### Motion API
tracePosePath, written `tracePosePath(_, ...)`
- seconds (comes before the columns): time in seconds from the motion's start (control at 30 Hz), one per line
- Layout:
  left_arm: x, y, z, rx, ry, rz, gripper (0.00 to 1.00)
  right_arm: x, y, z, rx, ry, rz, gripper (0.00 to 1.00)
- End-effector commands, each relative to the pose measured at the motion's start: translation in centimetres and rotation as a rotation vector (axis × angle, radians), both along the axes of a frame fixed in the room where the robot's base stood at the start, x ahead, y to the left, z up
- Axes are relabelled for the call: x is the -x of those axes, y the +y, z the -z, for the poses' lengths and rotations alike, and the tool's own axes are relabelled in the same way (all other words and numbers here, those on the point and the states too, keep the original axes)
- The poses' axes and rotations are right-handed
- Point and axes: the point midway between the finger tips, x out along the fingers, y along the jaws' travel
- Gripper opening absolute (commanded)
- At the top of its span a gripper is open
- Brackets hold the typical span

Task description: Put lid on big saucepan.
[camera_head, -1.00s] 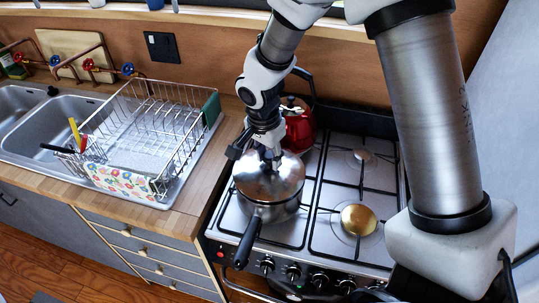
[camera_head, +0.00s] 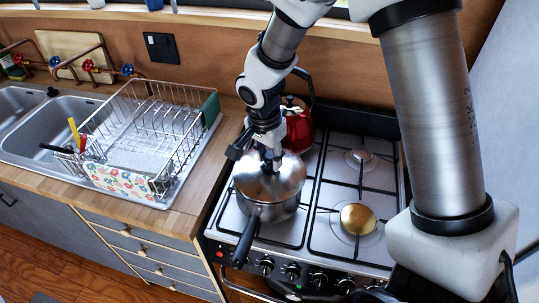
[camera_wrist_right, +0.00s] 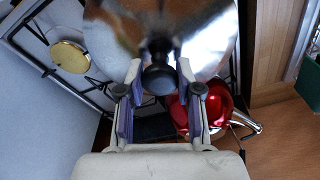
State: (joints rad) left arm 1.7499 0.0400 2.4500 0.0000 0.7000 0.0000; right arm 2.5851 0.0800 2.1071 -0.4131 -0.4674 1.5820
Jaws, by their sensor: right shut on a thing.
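The big saucepan (camera_head: 281,213) stands on the left front burner of the stove, its black handle pointing toward the front. A shiny domed metal lid (camera_head: 286,180) lies over its mouth, looking level and in line with the rim; whether a small gap remains I cannot tell. My right gripper (camera_head: 270,161) comes down from above, shut on the lid's knob. In the right wrist view the dark knob (camera_wrist_right: 158,79) sits between the fingers of my right gripper (camera_wrist_right: 158,73), with the lid (camera_wrist_right: 205,40) beyond. My left gripper is not in view.
A red kettle (camera_head: 298,130) stands close behind the saucepan. The right burners (camera_head: 358,219) are empty. A wire dish rack (camera_head: 150,130) stands on the counter to the left, by the sink (camera_head: 60,122). My arm fills the right of the head view.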

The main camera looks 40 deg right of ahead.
Motion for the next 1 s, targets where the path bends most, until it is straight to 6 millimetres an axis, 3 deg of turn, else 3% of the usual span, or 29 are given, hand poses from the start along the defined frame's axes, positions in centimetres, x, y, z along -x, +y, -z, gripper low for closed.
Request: tracePosePath(1.0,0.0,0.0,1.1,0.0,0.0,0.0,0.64,-0.42,0.02,1.07,0.0,0.0,0.0,0.0)
